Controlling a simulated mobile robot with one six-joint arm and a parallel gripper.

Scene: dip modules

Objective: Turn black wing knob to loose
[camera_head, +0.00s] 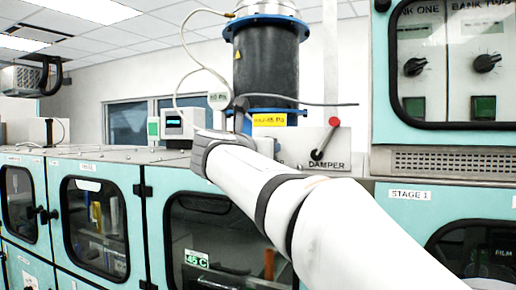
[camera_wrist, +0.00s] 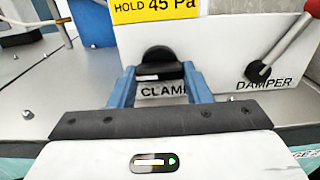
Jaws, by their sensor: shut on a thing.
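The black wing knob (camera_wrist: 158,55) sits on a white panel above the label "CLAMP" in the wrist view. It has a round base and a bar-like wing lying about level across its front. My gripper (camera_wrist: 158,73) has its two blue fingers on either side of the wing, shut on it. The label is partly covered by the fingers. In the head view my arm hides the knob and the fingers.
Just right of the knob is the damper lever (camera_wrist: 284,45), red-tipped and tilted up to the right; it also shows in the head view (camera_head: 325,142). A yellow sign (camera_wrist: 155,9) is above the knob. A black duct (camera_head: 266,65) rises behind. Teal cabinets (camera_head: 150,190) stand below.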

